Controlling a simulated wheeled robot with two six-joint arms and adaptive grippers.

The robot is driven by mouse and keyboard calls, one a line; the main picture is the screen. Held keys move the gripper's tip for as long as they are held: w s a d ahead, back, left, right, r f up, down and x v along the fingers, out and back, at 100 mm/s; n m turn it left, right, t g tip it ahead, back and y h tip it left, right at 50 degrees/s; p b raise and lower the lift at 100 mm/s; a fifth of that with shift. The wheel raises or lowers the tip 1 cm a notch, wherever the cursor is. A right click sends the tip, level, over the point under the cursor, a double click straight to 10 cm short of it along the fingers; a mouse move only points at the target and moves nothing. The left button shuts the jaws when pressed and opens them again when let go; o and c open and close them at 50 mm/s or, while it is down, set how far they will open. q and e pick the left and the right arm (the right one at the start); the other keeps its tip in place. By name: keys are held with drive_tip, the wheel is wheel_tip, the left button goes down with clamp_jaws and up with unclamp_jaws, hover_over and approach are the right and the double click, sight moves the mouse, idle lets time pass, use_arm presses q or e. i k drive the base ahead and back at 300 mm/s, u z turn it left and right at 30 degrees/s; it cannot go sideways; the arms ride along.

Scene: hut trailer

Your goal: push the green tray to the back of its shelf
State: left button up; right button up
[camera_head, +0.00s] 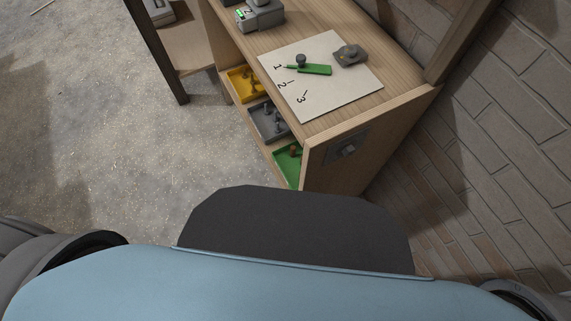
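The green tray (287,162) sits at the open front of the wooden shelf unit (331,175), at its near end. Only part of the tray shows, and a small reddish-brown item (296,151) is in it. The unit's end panel hides the rest. A grey tray (266,124) with dark pieces and a yellow tray (241,82) are beside it, farther along the same open side. Neither of my grippers is in view.
On the unit's top lie a white board (330,97) with numbers, a green tool (312,69), a grey block (350,54) and a grey device (262,14). A brick wall (500,130) stands on the right. The concrete floor (150,150) at left is clear.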

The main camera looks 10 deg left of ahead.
sight(290, 168)
drive_tip(key=z, duration=3.5)
drive_tip(key=k, duration=1.7)
drive_tip(key=u, duration=1.05)
drive_tip(key=i, duration=0.5)
